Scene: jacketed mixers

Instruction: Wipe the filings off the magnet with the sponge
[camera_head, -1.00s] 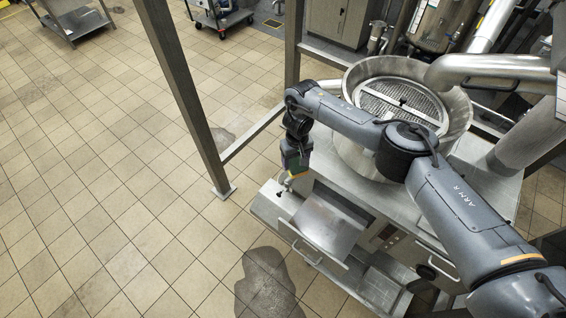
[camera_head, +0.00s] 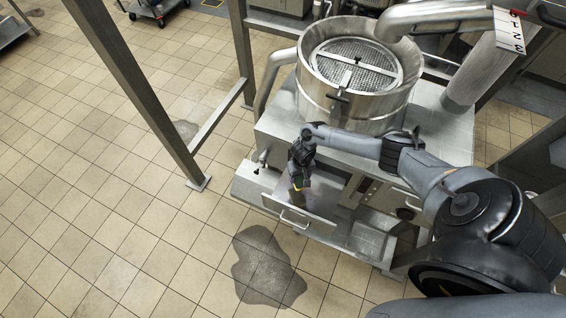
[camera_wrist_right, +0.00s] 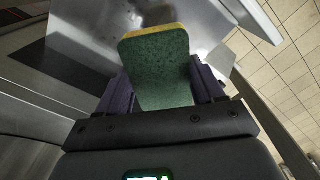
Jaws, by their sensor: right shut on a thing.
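My right gripper (camera_head: 297,180) is shut on the sponge, with its fingers either side of it. In the right wrist view the sponge (camera_wrist_right: 157,72) shows a green face and a yellow far edge. In the head view the gripper points down over the pulled-out metal drawer (camera_head: 316,226) at the machine's front. The wrist view shows a smooth metal surface beyond the sponge, with dark smudges near its far edge. I cannot tell which part is the magnet, nor whether the sponge touches metal. My left gripper is not in view.
A round steel vessel (camera_head: 357,92) with a grate on top stands on the machine behind the gripper. A steel frame post (camera_head: 140,95) rises at left. A dark wet patch (camera_head: 262,268) lies on the tiled floor. The floor at left is open.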

